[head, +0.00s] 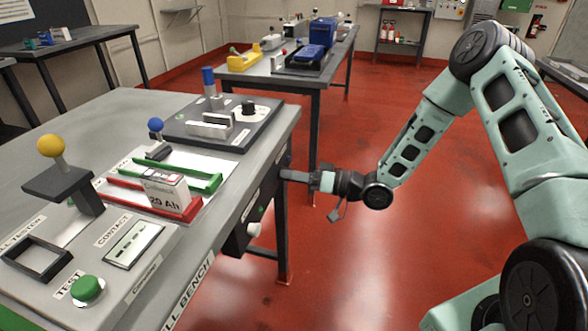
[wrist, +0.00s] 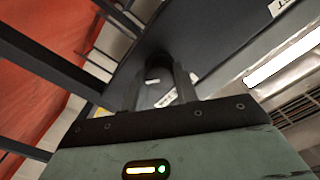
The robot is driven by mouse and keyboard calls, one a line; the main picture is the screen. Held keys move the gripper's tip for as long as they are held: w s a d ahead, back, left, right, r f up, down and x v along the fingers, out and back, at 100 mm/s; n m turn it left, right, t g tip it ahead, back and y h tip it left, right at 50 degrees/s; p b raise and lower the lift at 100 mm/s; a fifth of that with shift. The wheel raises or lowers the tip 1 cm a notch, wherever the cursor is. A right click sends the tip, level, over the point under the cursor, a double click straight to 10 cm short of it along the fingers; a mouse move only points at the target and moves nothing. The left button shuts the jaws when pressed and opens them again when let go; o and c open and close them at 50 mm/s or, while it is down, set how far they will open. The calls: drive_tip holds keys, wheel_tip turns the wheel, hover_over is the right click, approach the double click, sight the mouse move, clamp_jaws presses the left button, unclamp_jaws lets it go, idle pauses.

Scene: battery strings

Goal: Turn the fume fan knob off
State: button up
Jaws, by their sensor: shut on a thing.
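My gripper (head: 288,175) reaches the bench's front edge side from the right in the head view. In the wrist view my gripper (wrist: 158,88) has its two fingers on either side of a dark round knob (wrist: 153,73) and is shut on it. The knob sits on a dark panel face (wrist: 210,35). Its pointer and markings cannot be read. In the head view the knob is hidden at my fingertips. The dark panel (head: 242,236) hangs under the bench edge, with a small green light and a pale knob or handle (head: 253,230) lower down.
The grey bench (head: 95,115) carries a tester with a green TEST button (head: 87,288), a yellow-topped lever (head: 52,146), a battery (head: 166,192) in a red and green holder, and a dark plate with a black dial (head: 248,107). The red floor to the right is clear.

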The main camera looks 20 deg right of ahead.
drive_tip(key=m+p, duration=0.3)
drive_tip(key=m, duration=0.7)
drive_tip(key=shift+d+p, duration=0.1)
drive_tip(key=shift+p, duration=0.2)
drive_tip(key=shift+f+m, duration=0.1)
drive_tip(key=shift+m, duration=0.3)
drive_tip(key=o, duration=1)
drive_tip(key=shift+c, duration=0.2)
drive_tip(key=b+v, duration=0.1)
drive_tip(key=v, duration=1.6)
drive_tip(key=shift+d, duration=0.15)
drive_tip(key=shift+s, duration=0.1)
